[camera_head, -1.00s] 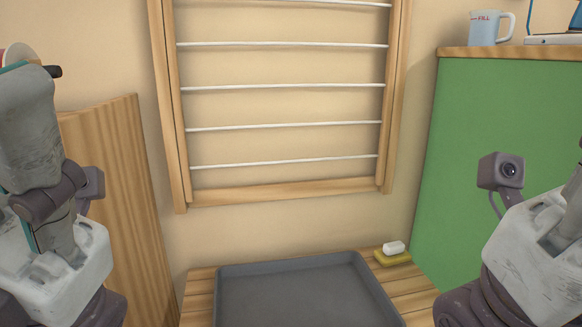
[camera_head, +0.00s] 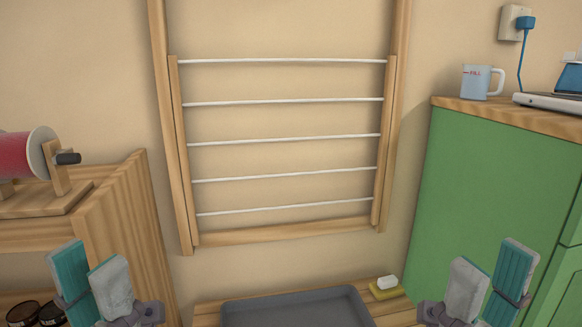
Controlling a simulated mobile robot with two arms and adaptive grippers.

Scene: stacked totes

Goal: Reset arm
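My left gripper (camera_head: 92,283) is at the lower left of the head view, with teal and grey finger pads pointing up. Its fingers are apart and nothing is between them. It is in front of the wooden shelf unit. My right gripper (camera_head: 487,280) is at the lower right, in front of the green cabinet. Its grey and teal fingers are also apart and empty. Both wrists run out of the bottom of the picture.
A wooden rack with white rods (camera_head: 290,141) is on the wall. A grey tray (camera_head: 300,308) and a soap on a yellow sponge (camera_head: 386,290) lie on a low wooden surface. A green cabinet (camera_head: 470,190) bears a mug (camera_head: 476,82). A wooden shelf unit (camera_head: 120,220) holds a red spool (camera_head: 18,155).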

